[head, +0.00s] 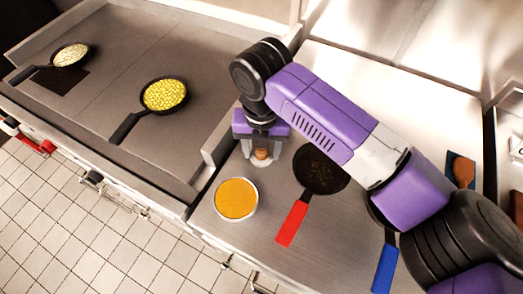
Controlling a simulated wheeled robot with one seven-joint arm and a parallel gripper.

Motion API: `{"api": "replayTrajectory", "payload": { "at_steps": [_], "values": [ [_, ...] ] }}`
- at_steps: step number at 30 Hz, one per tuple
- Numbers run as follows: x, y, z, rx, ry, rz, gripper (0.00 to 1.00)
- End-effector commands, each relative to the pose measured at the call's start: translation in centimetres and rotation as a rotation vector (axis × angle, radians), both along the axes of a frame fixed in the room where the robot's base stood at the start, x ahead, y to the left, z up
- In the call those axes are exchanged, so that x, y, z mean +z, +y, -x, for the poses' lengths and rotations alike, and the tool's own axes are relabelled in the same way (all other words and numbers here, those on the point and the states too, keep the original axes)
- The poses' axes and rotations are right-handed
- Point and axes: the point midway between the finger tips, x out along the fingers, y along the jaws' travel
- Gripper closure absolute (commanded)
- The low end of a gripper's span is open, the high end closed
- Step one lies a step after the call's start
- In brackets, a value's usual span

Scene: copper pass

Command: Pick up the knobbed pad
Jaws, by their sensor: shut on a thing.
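The knobbed pad (261,162) shows as a pale round base with a brown knob on top, near the left edge of the steel counter. My gripper (262,155) reaches down over it from above, with its fingers on either side of the knob. It is shut on the knobbed pad. The pad appears at or close to the counter surface; I cannot tell whether it touches. The gripper body hides the far side of the pad.
A round container of orange food (236,199) stands just in front. A red-handled pan (320,168) lies right of the gripper, and a blue-handled pan (385,262) is partly under my arm. Pans with yellow food (165,95) and pale food (71,54) sit on the griddle at left.

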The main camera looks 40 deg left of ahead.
Motion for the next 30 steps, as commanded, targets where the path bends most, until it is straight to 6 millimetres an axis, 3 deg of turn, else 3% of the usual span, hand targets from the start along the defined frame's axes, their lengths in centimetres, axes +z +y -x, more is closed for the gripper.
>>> {"api": "replayTrajectory", "payload": {
  "at_steps": [5, 11, 17, 24, 30],
  "values": [
    [0.3, 0.0, 0.0, 0.000, -0.001, -0.001, 0.88],
    [2.2, 0.1, -0.1, 0.001, -0.003, -0.002, 0.88],
    [6.5, 0.1, 0.0, 0.002, -0.004, -0.004, 0.88],
    [13.3, 0.1, 0.0, 0.001, -0.003, -0.004, 0.88],
    [17.4, 0.1, 0.0, 0.001, -0.001, -0.002, 0.88]
  ]
}}
